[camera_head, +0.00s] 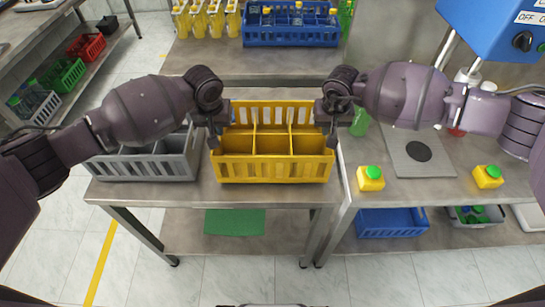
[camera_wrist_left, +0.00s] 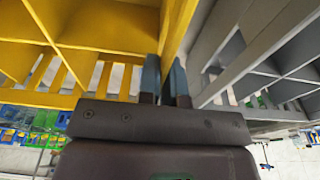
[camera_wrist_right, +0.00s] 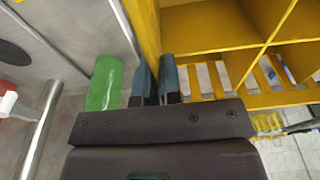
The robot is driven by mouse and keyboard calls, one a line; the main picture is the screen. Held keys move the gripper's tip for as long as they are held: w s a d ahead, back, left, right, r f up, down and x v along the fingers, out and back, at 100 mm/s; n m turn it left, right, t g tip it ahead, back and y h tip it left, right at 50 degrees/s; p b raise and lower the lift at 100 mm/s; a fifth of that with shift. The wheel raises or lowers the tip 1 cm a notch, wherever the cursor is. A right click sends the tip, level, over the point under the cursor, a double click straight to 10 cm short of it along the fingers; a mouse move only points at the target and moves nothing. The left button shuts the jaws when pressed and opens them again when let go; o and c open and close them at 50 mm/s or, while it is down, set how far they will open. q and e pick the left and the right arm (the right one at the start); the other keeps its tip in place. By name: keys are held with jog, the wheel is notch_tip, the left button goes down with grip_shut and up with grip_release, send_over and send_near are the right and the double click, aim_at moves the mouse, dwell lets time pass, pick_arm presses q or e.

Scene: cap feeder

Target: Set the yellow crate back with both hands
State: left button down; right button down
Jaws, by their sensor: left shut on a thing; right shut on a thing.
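The yellow crate (camera_head: 272,172) is at the middle of the near table in the head view, upright, with empty compartments in sight. My left gripper (camera_head: 213,140) is shut on its left side wall; the left wrist view shows the fingers (camera_wrist_left: 167,82) on either side of the yellow wall (camera_wrist_left: 178,28). My right gripper (camera_head: 332,138) is shut on its right side wall; the right wrist view shows the fingers (camera_wrist_right: 157,82) around the yellow wall (camera_wrist_right: 146,30). I cannot tell whether the crate touches the table.
A grey crate (camera_head: 148,168) stands close at the left. A green-capped yellow bottle (camera_head: 371,178) and a grey plate with a dark disc (camera_head: 420,165) are on the right table. A blue crate (camera_head: 290,38) with bottles stands on the back table. A green object (camera_wrist_right: 104,82) is near my right gripper.

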pick_arm(q)
jog(key=shift+a+f, duration=0.1)
jog(key=shift+f, duration=0.45)
pick_arm(e)
jog(key=shift+d+f, duration=0.1)
jog(key=shift+f, duration=0.45)
pick_arm(q)
jog(key=c, duration=1.7)
grip_release()
jog(key=shift+f, duration=0.15)
pick_arm(e)
jog(key=c, duration=1.7)
grip_release()
jog(key=shift+f, duration=0.1)
pick_arm(q)
jog(key=o, duration=0.4)
pick_arm(e)
jog(key=o, duration=0.4)
pick_arm(q)
jog(key=shift+r, duration=0.2)
